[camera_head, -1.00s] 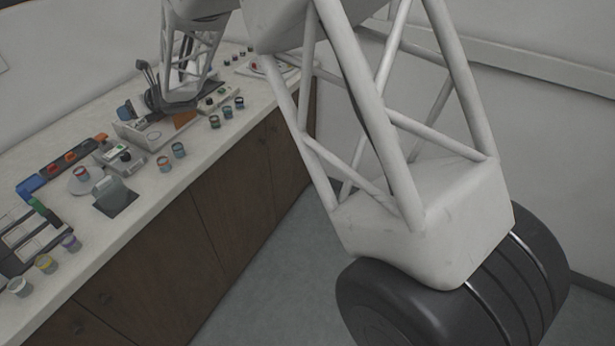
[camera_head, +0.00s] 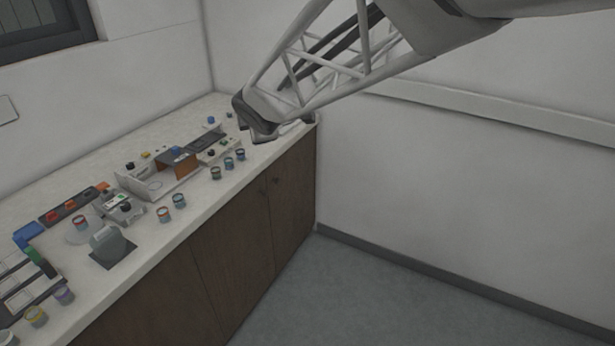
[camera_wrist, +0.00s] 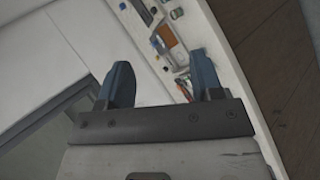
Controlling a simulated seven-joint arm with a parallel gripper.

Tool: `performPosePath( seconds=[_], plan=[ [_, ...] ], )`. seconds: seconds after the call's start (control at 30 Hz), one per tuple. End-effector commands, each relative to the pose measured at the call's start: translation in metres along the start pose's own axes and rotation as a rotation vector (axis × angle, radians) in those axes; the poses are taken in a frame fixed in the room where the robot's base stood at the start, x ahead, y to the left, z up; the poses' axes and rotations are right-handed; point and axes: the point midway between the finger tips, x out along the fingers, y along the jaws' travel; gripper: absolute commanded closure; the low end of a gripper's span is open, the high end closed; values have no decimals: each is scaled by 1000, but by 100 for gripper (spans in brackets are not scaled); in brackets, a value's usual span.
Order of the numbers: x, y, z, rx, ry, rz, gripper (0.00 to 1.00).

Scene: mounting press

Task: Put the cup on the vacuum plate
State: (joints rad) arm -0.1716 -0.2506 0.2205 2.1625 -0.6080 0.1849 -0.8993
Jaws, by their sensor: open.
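Several small cups with coloured contents stand along the front of the bench, among them one with a reddish top (camera_head: 164,214) and one beside it (camera_head: 179,200). I cannot tell which is the task's cup. A pale round plate (camera_head: 72,238) at the left has a small red-topped cup (camera_head: 80,222) on it; it may be the vacuum plate, but I cannot be sure. My gripper (camera_wrist: 160,68) is open, with two blue fingers apart and nothing between them. In the head view its end is above the bench's far right part, away from the round plate.
An open white box-like device (camera_head: 150,190) stands mid-bench. A grey device (camera_head: 108,240) sits on a dark square near the front edge. A dark rack with red and orange parts (camera_head: 70,208) lies behind. The floor (camera_head: 370,300) right of the bench is clear.

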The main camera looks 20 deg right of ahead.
Motion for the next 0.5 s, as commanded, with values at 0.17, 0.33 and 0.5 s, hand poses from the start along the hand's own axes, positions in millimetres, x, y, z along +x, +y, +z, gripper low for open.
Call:
performPosePath(
  seconds=[0.17,0.33,0.5],
  plan=[
    [-51,-43,40,329,-103,-95,40],
    [-98,-91,65,645,-199,-182,40],
    [-143,-144,81,954,-296,-272,40]
  ],
)
